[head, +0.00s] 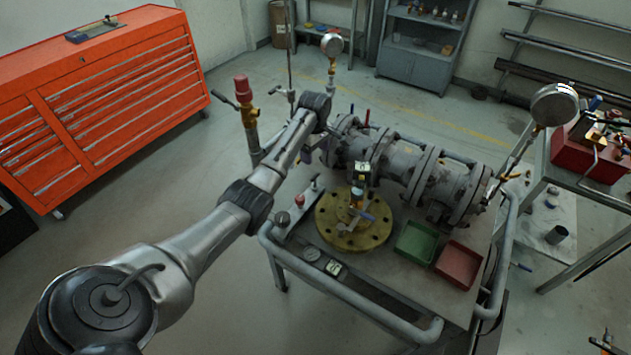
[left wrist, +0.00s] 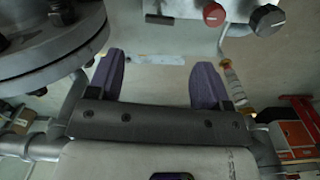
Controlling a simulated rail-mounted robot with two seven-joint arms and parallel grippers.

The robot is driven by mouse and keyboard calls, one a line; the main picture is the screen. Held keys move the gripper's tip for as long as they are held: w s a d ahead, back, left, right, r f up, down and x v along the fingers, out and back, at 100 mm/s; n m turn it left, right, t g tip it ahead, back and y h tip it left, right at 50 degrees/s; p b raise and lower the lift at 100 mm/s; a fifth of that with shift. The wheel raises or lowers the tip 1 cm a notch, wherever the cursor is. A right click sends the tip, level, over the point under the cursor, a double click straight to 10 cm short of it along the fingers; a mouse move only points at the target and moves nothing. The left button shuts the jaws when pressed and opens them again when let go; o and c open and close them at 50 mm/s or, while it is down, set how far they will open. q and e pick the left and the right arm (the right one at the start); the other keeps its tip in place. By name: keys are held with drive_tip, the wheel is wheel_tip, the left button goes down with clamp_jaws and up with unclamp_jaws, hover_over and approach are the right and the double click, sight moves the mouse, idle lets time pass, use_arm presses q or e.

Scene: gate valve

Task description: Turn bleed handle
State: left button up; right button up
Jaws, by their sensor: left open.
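My left gripper (head: 309,150) is beside the left end of the grey flanged valve body (head: 395,165) in the head view, mostly hidden by my arm. In the left wrist view its two purple fingers (left wrist: 157,80) are apart with nothing between them. A grey bolted flange (left wrist: 45,45) is left of the fingers there. I cannot tell for sure which part is the bleed handle. A small red handle (head: 367,118) stands up behind the valve body, and a blue-grey lever (head: 366,213) sits on the brass flange (head: 345,230). My right gripper is not visible.
The workbench (head: 390,290) has a tubular rail. A green tray (head: 415,242) and a red tray (head: 458,264) lie at its right. Pressure gauges stand at the back (head: 332,45) and right (head: 554,104). An orange tool cabinet (head: 110,90) is at left; open floor lies between.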

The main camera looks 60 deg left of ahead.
sight(315, 176)
use_arm(q)
drive_tip(key=shift+n, duration=0.3)
wheel_tip(315, 176, down, 14)
drive_tip(key=b, duration=0.3)
drive_tip(key=shift+r, duration=0.1)
drive_tip(key=shift+c, duration=0.2)
drive_tip(key=shift+c, duration=1.4)
drive_tip(key=c, duration=0.6)
